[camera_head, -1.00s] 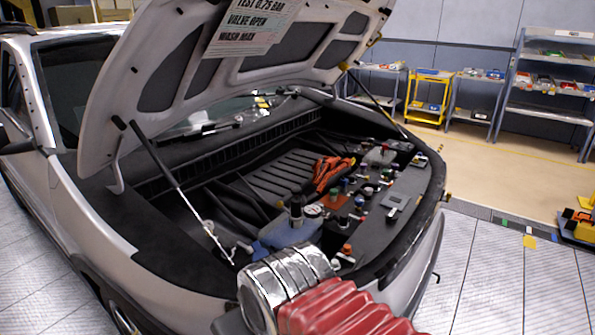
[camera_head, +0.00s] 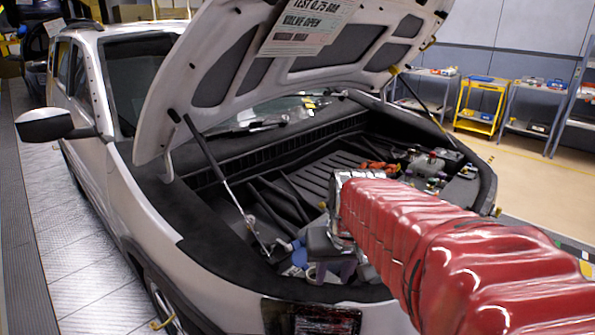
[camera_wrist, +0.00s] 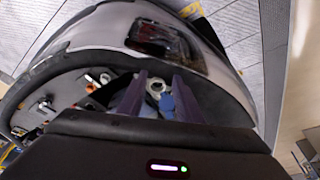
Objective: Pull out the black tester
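My gripper (camera_head: 333,270) reaches down into the front of the engine bay of the silver car. Its two dark fingers also show in the wrist view (camera_wrist: 158,78), spread apart, so it is open. A pale round fitting (camera_wrist: 154,86) and a blue part (camera_wrist: 167,103) show between and beyond the fingers. Blue parts (camera_head: 299,257) also show left of the gripper in the head view. I cannot pick out the black tester in either current view; my gripper and arm cover much of this area.
The raised hood (camera_head: 290,70) hangs over the bay, held by a strut (camera_head: 222,178) left of my gripper. Orange parts (camera_head: 380,167) lie deeper in the bay. The front rim and headlight (camera_head: 312,318) are close below. A yellow cart (camera_head: 480,105) stands far behind.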

